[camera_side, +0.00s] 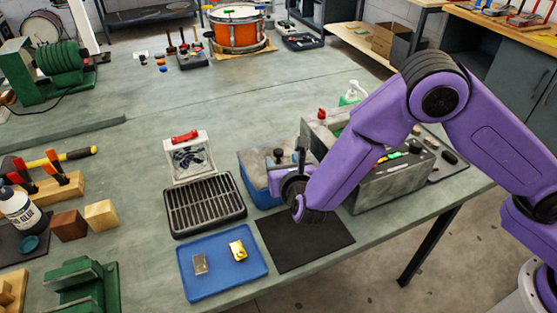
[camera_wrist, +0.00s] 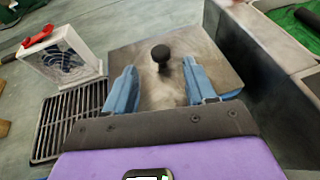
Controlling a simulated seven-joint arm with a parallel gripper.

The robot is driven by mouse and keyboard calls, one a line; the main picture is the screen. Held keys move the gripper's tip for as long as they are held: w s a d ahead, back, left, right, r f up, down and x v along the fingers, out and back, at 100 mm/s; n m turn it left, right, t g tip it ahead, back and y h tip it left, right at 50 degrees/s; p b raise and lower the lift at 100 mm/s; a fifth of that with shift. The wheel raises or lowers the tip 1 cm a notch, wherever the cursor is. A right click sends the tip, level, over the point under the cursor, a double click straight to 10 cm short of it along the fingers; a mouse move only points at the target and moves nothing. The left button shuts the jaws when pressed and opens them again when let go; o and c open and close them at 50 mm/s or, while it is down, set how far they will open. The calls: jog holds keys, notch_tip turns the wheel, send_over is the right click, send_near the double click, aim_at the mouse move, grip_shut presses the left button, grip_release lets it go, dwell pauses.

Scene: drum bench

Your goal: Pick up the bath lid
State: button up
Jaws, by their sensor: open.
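The bath lid (camera_wrist: 217,65) is a worn grey metal plate with a round black knob (camera_wrist: 160,54). It lies on a blue bath (camera_side: 255,188), and its left part (camera_side: 250,165) shows in the side view. My gripper (camera_wrist: 161,88) is open and empty, its two blue fingers apart on either side of the knob's line in the wrist view. The knob appears a little beyond the fingertips, and I see no contact with it. In the side view my gripper (camera_side: 284,168) is over the bath and hides the right part of the lid.
A grey metal box (camera_side: 385,185) stands close to the right of the bath. A black grate (camera_side: 204,204) and a small fan unit (camera_side: 190,157) are to the left. A black mat (camera_side: 303,238) and a blue tray (camera_side: 222,262) with small parts lie in front.

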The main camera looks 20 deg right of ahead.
aim_at(279, 154)
jog(key=shift+x, duration=3.2)
jog(key=shift+d+r, duration=0.1)
jog(key=shift+r, duration=0.15)
grip_shut()
